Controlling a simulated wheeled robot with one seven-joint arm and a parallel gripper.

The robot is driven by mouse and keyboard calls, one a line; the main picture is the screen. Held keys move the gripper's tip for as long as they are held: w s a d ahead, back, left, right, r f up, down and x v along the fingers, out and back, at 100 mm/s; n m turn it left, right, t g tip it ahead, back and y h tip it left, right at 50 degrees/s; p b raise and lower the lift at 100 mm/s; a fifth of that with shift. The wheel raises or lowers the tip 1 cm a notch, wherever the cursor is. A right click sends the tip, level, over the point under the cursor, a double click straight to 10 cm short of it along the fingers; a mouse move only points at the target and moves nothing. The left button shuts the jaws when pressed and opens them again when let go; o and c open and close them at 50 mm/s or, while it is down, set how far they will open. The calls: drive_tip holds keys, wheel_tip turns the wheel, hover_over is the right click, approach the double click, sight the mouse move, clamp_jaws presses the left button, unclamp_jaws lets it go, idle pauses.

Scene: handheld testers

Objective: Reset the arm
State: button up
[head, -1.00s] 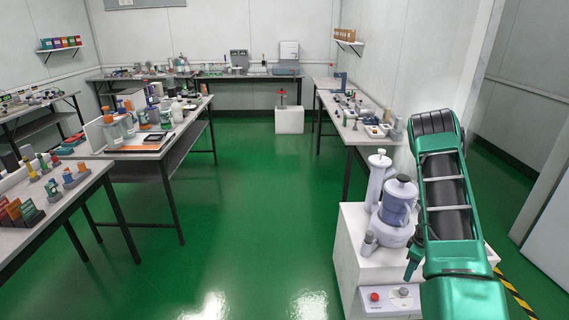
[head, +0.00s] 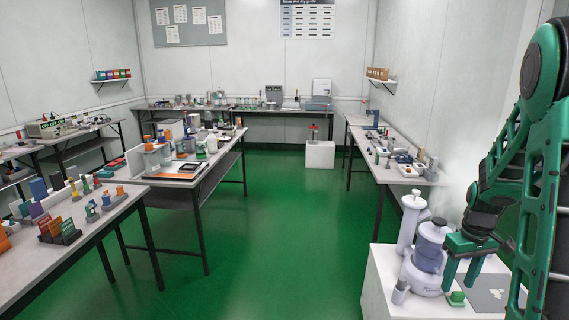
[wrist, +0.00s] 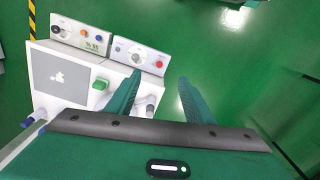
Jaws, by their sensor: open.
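My green arm rises at the right edge of the head view. My gripper (head: 478,262) hangs from it over the white cabinet, beside the blue-grey appliance (head: 430,248). In the wrist view my gripper (wrist: 157,100) shows its two green fingers spread apart, with nothing between them. The white cabinet (wrist: 55,65) with its control panels lies below and to the left of the fingers there. The gap between the fingers looks onto the cabinet's edge and green floor.
A small green block (head: 457,298) sits on the white cabinet (head: 385,290) near my gripper. A long bench (head: 420,172) with small items stands beyond it along the right wall. Cluttered tables (head: 100,222) stand at the left. The green floor (head: 270,240) between them is clear.

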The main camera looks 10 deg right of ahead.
drive_tip(key=s+a+r+m, duration=0.2)
drive_tip(key=s+a+r, duration=0.1)
drive_tip(key=s, duration=0.4)
drive_tip(key=s+a+r+m, duration=0.2)
drive_tip(key=s+a+r, duration=0.2)
drive_tip(key=s+a, duration=0.2)
drive_tip(key=s+a+r+m, duration=0.2)
drive_tip(key=s+a+r, duration=0.2)
drive_tip(key=s, duration=0.4)
drive_tip(key=shift+s+a+r, duration=0.25)
drive_tip(key=shift+a, duration=0.05)
